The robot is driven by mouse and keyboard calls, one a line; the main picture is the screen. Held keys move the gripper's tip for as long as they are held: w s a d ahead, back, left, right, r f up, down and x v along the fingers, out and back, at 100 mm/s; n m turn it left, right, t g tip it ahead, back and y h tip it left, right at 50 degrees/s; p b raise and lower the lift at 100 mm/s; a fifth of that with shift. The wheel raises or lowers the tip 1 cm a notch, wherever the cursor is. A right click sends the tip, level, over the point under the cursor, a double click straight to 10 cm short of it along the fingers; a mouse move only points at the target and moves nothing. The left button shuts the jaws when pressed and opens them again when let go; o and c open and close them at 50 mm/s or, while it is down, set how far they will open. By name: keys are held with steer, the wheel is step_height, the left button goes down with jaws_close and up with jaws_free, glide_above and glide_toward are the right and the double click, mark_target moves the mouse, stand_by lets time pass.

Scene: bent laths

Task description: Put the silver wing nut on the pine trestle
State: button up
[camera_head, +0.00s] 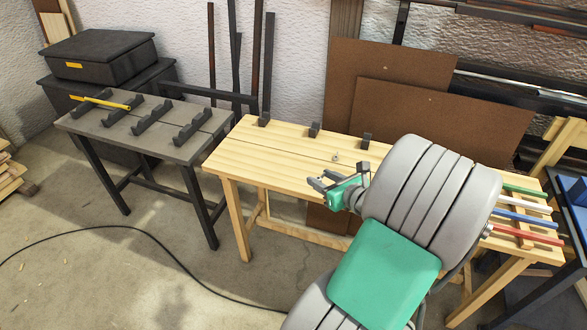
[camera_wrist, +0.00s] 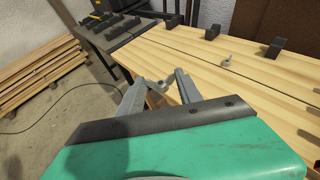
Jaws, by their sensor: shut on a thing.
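The pine trestle (camera_head: 245,155) is a pale wooden bench in the middle of the head view; its top also fills the right of the wrist view (camera_wrist: 190,50). My gripper (camera_head: 318,179) is at the trestle's front edge in the head view, fingers pointing left. In the wrist view my gripper (camera_wrist: 158,85) is shut on a small silver-grey piece (camera_wrist: 160,86) that looks like the silver wing nut. The head view does not show it clearly. A second small grey metal piece (camera_head: 335,157) lies on the trestle top, also in the wrist view (camera_wrist: 227,62).
Dark blocks (camera_head: 314,130) stand along the trestle's back edge. Coloured rods (camera_head: 525,222) lie at its right end. A grey bench (camera_head: 85,123) with notched blocks and a yellow lath (camera_head: 106,103) stands at left. The trestle's left top is bare. A black cable (camera_head: 150,235) crosses the floor.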

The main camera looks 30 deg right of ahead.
steer(key=s+d+m+h, duration=0.1)
steer(key=s+d+h, duration=0.1)
steer(key=s+d, duration=0.15)
steer(key=b, duration=0.3)
glide_above(330, 181)
steer(key=f, duration=0.8)
steer(key=shift+s+a+f, duration=0.1)
steer(key=shift+s+f, duration=0.15)
steer(key=shift+f, duration=0.1)
step_height(330, 181, down, 4)
steer(key=shift+w+r+m+b, duration=0.15)
steer(key=shift+r+m+b, duration=0.15)
steer(key=shift+b, duration=0.15)
steer(key=o, duration=1.3)
steer(key=shift+f, duration=0.1)
